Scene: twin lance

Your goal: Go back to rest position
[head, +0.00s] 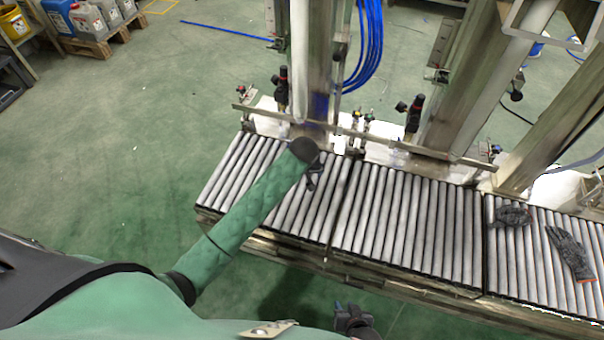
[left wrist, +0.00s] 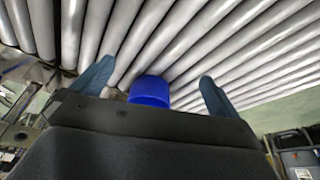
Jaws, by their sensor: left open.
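My left arm reaches from the left over the roller conveyor (head: 400,225) in the head view. My left gripper (head: 313,182) is over its left section, mostly hidden by my wrist. In the left wrist view, the left gripper (left wrist: 156,73) has its two blue-grey fingers spread apart. A blue cylindrical piece (left wrist: 150,91) shows between them, near the rollers; I cannot tell whether it touches a finger. My right gripper (head: 354,318) is low in the head view, in front of the conveyor and apart from it. It is dark and small, and its jaw opening is unclear.
Two dark gloves lie on the right conveyor section, one crumpled (head: 513,215) and one flat (head: 570,253). Metal posts (head: 317,60) and a rail with valves stand behind the rollers. Containers (head: 90,20) on a pallet are at upper left. Green floor (head: 130,130) at left is mostly clear.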

